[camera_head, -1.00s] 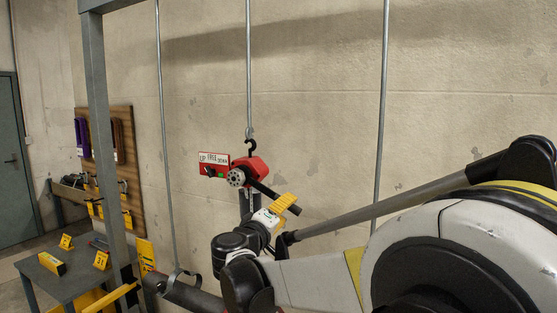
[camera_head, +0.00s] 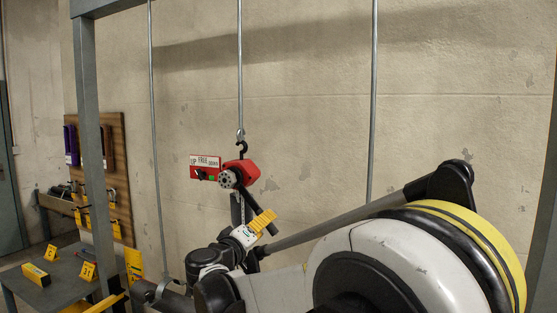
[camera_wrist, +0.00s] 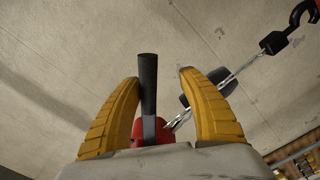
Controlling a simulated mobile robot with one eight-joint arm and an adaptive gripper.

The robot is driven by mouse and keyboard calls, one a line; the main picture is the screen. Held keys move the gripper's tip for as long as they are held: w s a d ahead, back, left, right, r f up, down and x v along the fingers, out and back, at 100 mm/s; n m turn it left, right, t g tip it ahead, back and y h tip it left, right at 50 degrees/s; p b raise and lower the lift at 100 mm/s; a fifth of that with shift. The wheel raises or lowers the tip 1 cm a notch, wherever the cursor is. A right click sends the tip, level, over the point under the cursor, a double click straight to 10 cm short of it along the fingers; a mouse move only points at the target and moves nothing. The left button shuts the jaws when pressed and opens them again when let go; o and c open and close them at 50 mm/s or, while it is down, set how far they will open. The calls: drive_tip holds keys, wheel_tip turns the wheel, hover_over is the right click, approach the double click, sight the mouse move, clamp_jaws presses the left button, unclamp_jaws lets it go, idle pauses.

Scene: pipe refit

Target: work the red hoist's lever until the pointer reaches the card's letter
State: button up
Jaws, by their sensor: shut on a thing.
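The red hoist (camera_head: 240,172) hangs from a black hook on a rod in front of the wall. Its black lever (camera_head: 270,226) slants steeply down to the right. My gripper (camera_head: 263,221), with yellow fingers, is shut on the lever near its lower end. In the wrist view the lever (camera_wrist: 148,85) stands between the two fingers of my gripper (camera_wrist: 160,78). A red panel labelled UP, FREE, DOWN (camera_head: 206,161) sits left of the hoist. I cannot make out the pointer or the letter.
A grey frame post (camera_head: 92,150) stands at the left, with a yellow card (camera_head: 134,264) near it. A grey table (camera_head: 62,282) holds yellow tent cards. A wooden board (camera_head: 115,170) leans behind. Rods hang either side of the hoist. The wall above is bare.

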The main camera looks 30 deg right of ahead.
sight(272, 224)
drive_tip(key=shift+r, duration=0.1)
drive_tip(key=shift+s+d+r+n+p, duration=0.3)
drive_tip(key=shift+s+r+p, duration=0.1)
drive_tip(key=shift+r+p, duration=0.15)
drive_tip(key=shift+s+d+r+n+p, duration=0.3)
drive_tip(key=shift+s+r+p, duration=0.1)
drive_tip(key=shift+r, duration=0.15)
drive_tip(key=shift+s+d+r, duration=0.2)
drive_tip(key=shift+s, duration=0.05)
drive_tip(key=shift+n, duration=0.9)
drive_tip(key=r+p, duration=0.1)
drive_tip(key=s+d+r+p, duration=0.1)
drive_tip(key=r+p, duration=0.1)
drive_tip(key=shift+s+d+r, duration=0.2)
drive_tip(key=shift+s, duration=0.15)
